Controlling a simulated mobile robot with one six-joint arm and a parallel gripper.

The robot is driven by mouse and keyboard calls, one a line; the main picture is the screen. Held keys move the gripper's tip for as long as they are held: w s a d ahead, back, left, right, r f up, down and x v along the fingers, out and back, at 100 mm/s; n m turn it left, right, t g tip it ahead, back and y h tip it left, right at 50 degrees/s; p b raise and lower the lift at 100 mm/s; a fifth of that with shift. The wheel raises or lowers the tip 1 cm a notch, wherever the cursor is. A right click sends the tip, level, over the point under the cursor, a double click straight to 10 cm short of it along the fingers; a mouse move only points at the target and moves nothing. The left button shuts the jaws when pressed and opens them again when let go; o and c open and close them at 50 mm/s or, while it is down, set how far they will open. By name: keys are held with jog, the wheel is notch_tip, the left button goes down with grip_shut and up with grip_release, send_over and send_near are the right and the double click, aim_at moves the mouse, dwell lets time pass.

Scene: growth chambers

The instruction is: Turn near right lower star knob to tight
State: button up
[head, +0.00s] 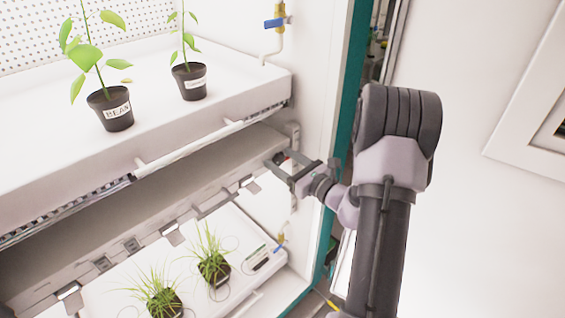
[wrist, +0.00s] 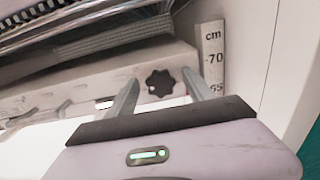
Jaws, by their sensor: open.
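A dark star knob (wrist: 160,83) sits on the end of a white bar in the wrist view, close to a centimetre scale. My gripper (wrist: 165,88) is open, with one grey finger to the left of the knob and one to the right in that picture. The knob appears between the fingers, and I see no contact. In the head view my gripper (head: 282,162) is at the right end of the lower shelf bar, and it hides the knob there.
Grass pots (head: 213,270) stand on the lower tray. A scale strip (wrist: 212,55) is on the chamber wall beside the knob. A teal door edge (head: 345,110) is close to my arm.

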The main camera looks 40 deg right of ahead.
grip_shut()
dwell(0.3)
jog(key=shift+r+p, duration=0.1)
jog(key=shift+p, duration=0.2)
jog(key=m+p, duration=0.3)
jog(key=shift+r+m+p, duration=0.15)
jog(key=shift+m+p, duration=0.25)
jog(key=m+p, duration=0.5)
jog(key=shift+d, duration=0.15)
jog(key=m+p, duration=0.1)
jog(key=m, duration=0.1)
jog(key=m+p, duration=0.2)
jog(key=shift+f+m+p, duration=0.2)
jog(key=shift+m+p, duration=0.1)
jog(key=shift+m, duration=0.1)
jog(key=shift+w+f+m+p, duration=0.1)
jog(key=shift+f+m+p, duration=0.1)
jog(key=shift+m+p, duration=1.4)
jog(key=shift+m+b, duration=0.4)
jog(key=shift+m, duration=0.3)
